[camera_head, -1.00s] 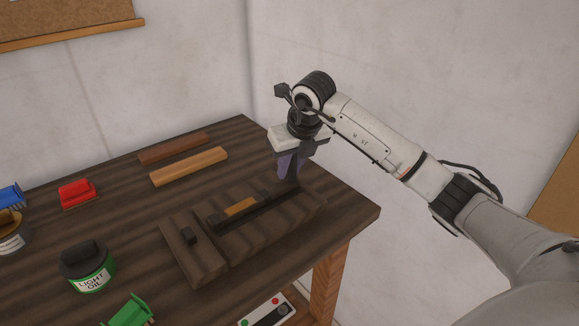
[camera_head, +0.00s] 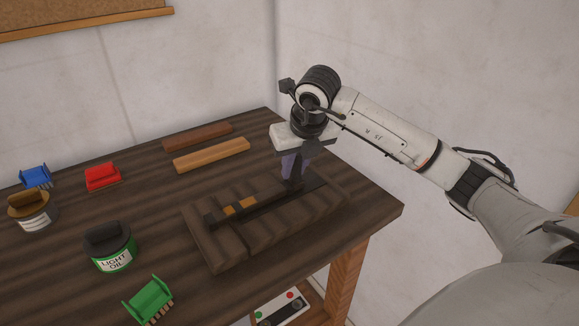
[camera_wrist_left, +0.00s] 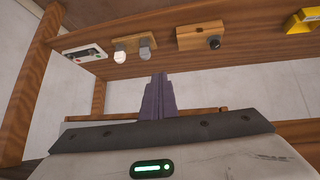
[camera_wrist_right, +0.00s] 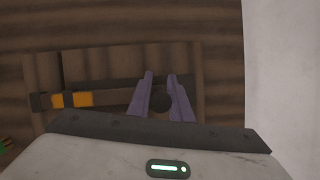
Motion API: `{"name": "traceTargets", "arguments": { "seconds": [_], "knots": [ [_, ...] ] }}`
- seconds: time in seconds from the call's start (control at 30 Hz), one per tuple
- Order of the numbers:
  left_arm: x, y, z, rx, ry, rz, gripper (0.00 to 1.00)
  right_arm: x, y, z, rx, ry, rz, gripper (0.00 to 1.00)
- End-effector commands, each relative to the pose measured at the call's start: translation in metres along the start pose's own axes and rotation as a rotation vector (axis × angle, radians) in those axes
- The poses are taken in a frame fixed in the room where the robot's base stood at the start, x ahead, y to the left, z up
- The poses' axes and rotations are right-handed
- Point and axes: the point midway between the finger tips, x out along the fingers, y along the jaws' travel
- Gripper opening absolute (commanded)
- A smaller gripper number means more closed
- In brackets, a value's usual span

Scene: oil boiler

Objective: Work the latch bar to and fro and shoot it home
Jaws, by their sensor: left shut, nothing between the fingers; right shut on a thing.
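The dark latch bar (camera_head: 272,199) lies along a ridged wooden board (camera_head: 315,218) at the table's right. Orange patches show near its left end. That end spans the gap to the smaller left board (camera_head: 205,245) and meets the dark keeper (camera_wrist_right: 40,101); how deep it sits there I cannot tell. My right gripper (camera_head: 293,180) points down, shut on the bar's dark knob; the right wrist view shows the round knob (camera_wrist_right: 160,102) between the purple fingers. My left gripper (camera_wrist_left: 158,92) is shut and empty, apart from the bar, and out of the head view.
Two wooden strips (camera_head: 211,155) lie behind the board. A light oil can (camera_head: 109,247), a brown-topped can (camera_head: 31,212) and green (camera_head: 149,299), red (camera_head: 102,176) and blue (camera_head: 35,176) pieces stand left. A switch panel (camera_head: 282,307) is below the table edge. The wall is close behind.

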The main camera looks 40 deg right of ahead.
Motion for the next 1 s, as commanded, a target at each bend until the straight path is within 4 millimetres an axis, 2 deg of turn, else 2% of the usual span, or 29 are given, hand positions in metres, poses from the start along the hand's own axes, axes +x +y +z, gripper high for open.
{"name": "traceTargets", "arguments": {
  "seconds": [0.03,0.07,0.13,0.17,0.43,0.57,1.0],
  "knots": [
    [0.000,0.000,-0.001,0.000,0.002,0.000,0.00,-0.001,0.007,-0.001,-0.007,0.000,0.017,0.00],
    [0.001,0.000,-0.002,0.001,0.004,0.000,0.00,0.000,0.007,-0.001,-0.007,0.000,0.017,0.24],
    [0.001,-0.001,-0.005,0.001,0.008,0.000,0.00,0.000,0.008,0.000,-0.009,0.001,0.016,0.36],
    [0.002,-0.001,-0.006,0.002,0.010,-0.001,0.00,0.000,0.007,0.000,-0.009,0.001,0.015,0.37],
    [0.003,-0.001,-0.010,0.003,0.017,-0.001,0.00,0.000,0.005,0.000,-0.007,0.001,0.009,0.37],
    [0.004,-0.001,-0.009,0.003,0.017,-0.001,0.00,-0.009,0.004,0.001,-0.007,-0.001,0.008,0.37],
    [0.006,-0.001,0.000,0.002,0.010,0.000,0.00,-0.088,0.005,0.001,-0.009,-0.002,0.012,0.37]
  ]
}}
